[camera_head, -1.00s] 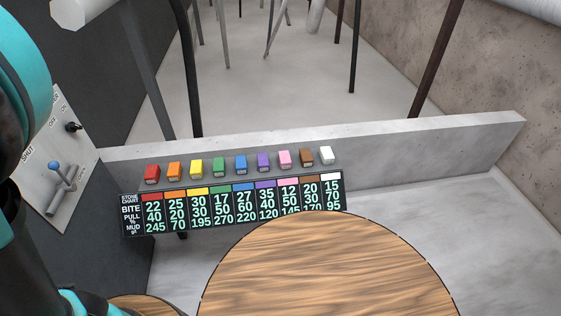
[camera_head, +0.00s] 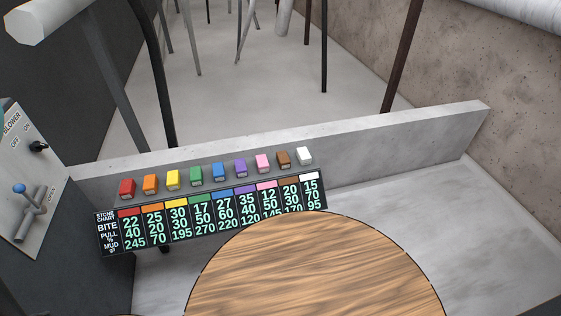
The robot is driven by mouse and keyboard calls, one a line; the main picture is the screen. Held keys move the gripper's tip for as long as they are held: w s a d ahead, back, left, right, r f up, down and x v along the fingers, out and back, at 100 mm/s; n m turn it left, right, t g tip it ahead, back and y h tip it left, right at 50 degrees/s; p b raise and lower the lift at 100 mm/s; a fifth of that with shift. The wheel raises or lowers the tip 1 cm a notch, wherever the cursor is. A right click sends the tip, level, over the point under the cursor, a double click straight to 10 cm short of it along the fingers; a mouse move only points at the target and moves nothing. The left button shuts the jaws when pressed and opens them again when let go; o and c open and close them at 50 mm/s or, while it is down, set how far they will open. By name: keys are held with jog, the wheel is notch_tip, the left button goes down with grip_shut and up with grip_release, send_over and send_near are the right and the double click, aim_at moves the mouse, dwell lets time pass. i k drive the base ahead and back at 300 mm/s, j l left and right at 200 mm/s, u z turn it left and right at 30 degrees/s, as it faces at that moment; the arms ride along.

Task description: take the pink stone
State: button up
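The pink stone (camera_head: 262,163) is a small block in a row of coloured stones on a narrow grey ledge. It stands between the purple stone (camera_head: 240,168) on its left and the brown stone (camera_head: 284,158) on its right. A dark stone chart (camera_head: 212,213) with a coloured column for each stone hangs just below the row. My gripper is not in view, and nothing covers the pink stone.
A round wooden table top (camera_head: 315,275) fills the bottom centre, in front of the chart. A low concrete wall (camera_head: 400,133) runs behind the stones. A blower panel (camera_head: 30,180) with a blue-knobbed lever is at the left. Several dark posts stand beyond the wall.

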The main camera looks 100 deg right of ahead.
aim_at(263, 166)
jog(key=z, duration=3.65)
